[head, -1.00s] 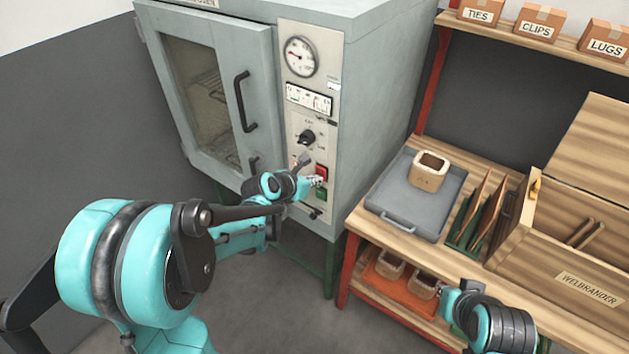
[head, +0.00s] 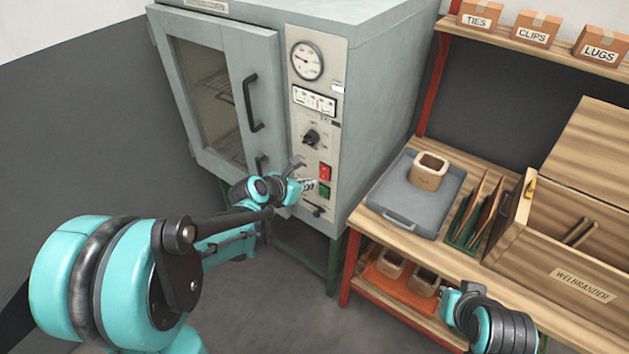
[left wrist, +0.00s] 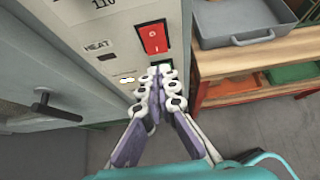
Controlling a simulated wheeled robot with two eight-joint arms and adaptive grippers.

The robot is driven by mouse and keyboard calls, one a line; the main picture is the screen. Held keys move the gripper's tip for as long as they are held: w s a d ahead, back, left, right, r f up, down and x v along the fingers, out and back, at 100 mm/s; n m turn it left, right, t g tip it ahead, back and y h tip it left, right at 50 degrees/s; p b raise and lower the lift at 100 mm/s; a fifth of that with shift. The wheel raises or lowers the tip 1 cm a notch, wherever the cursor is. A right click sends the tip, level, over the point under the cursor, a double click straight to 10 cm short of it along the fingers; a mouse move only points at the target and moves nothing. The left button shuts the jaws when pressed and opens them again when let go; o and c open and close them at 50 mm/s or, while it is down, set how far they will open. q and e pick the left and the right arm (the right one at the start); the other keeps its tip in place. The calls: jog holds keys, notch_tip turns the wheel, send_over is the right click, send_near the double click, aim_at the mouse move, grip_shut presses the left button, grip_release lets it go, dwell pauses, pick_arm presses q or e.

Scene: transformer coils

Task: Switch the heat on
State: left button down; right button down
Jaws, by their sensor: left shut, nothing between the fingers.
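The grey oven (head: 215,90) stands with its door shut. Its control panel (head: 337,120) carries a round gauge, a black knob (head: 311,138), a red switch (head: 325,172) and a green one (head: 324,190) below it. In the left wrist view the red rocker switch (left wrist: 153,38) shows clearly, near a HEAT label (left wrist: 97,46). My left gripper (head: 307,185) is shut and empty, just in front of the lower panel; in the left wrist view its tips (left wrist: 160,72) cover part of the green switch. Contact cannot be told. My right gripper (head: 450,302) is by the bench front; its jaws are unclear.
A wooden bench (head: 375,225) stands right of the oven with a grey tray (head: 411,205), a square coil (head: 429,171) and a wooden crate (head: 565,262). The door handle (head: 249,103) sticks out left of the panel.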

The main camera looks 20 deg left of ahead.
pick_arm(q)
jog(key=p+v, duration=0.2)
jog(key=v, duration=0.6)
jog(key=shift+r+p, duration=0.2)
jog(key=shift+p, duration=0.2)
jog(key=shift+a, duration=0.1)
jog(key=f+p, duration=0.1)
jog(key=p, duration=0.3)
jog(key=shift+s+a+f, duration=0.15)
jog(key=shift+a, duration=0.05)
